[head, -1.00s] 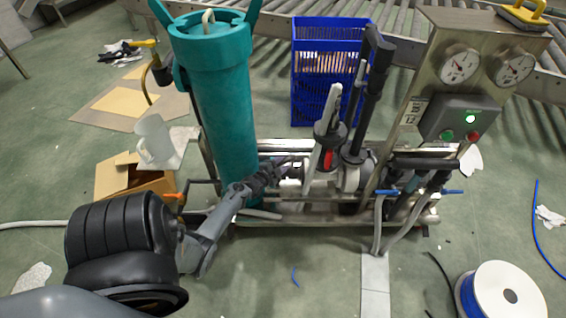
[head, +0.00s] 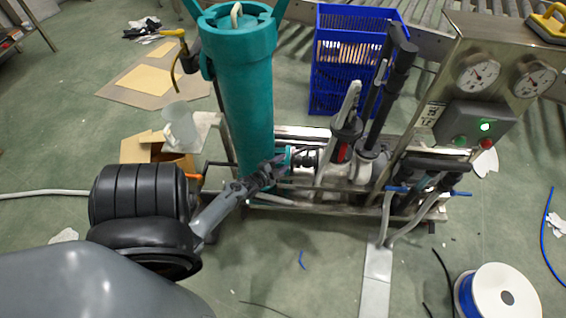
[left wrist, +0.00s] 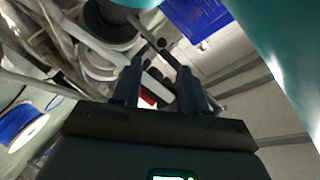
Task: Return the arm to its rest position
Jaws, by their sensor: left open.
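My left arm (head: 215,212) comes in from the lower left of the head view. Its gripper (head: 278,168) is in front of the lower part of the teal cylinder (head: 248,100), left of the lances. In the left wrist view the dark fingers of the left gripper (left wrist: 158,80) stand apart with nothing visibly held between them. My right gripper is in neither current view.
A gauge panel (head: 478,125) with a lit green lamp stands at the right of the frame. A blue crate (head: 335,80) is behind. A cardboard box (head: 150,148) is at left, a hose spool (head: 500,290) at lower right. The floor in front is mostly clear.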

